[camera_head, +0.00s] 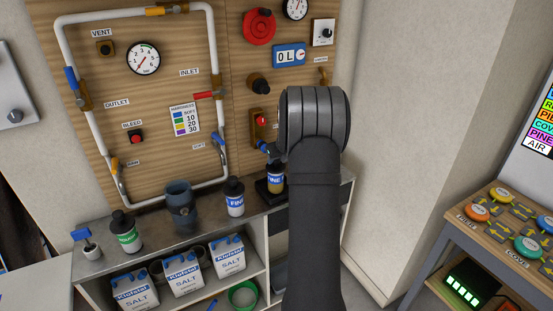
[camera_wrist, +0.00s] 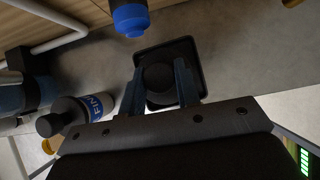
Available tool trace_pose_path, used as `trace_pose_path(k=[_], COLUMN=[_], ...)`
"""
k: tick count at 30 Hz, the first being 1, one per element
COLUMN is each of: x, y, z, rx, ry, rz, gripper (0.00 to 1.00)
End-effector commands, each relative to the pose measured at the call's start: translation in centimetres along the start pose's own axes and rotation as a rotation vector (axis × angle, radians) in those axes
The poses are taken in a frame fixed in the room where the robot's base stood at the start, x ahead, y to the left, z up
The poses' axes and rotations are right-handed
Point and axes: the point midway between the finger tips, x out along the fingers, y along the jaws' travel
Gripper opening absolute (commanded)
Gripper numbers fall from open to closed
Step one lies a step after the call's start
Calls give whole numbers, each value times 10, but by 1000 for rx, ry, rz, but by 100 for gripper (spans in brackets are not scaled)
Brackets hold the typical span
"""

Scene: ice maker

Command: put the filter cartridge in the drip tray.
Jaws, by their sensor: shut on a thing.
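The filter cartridge (camera_head: 276,180), with a blue FINE label and a yellowish-brown lower part, is upright at the black drip tray (camera_head: 262,188), partly hidden by my arm. In the wrist view its round black top (camera_wrist: 160,78) lies within the outline of the square drip tray (camera_wrist: 147,57). My gripper (camera_wrist: 160,88) is shut on the cartridge, one finger on each side. My arm hides the gripper in the head view. I cannot tell whether the cartridge's base touches the tray.
A blue-ended tap (camera_wrist: 130,18) hangs close behind the tray. Salt boxes (camera_head: 184,274) fill the lower shelf.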

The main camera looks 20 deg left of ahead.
Motion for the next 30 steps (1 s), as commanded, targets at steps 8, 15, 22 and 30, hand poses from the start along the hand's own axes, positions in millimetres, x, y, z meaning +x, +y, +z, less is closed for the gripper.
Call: trace_pose_path(k=[8, 15, 22, 30], x=[1, 3, 2, -25], y=[0, 0, 0, -1], z=[-1, -2, -2, 0], rx=[-1, -1, -1, -1], ry=[-2, -2, -2, -3], rz=[-1, -1, -1, -2], gripper=[0, 51, 51, 51])
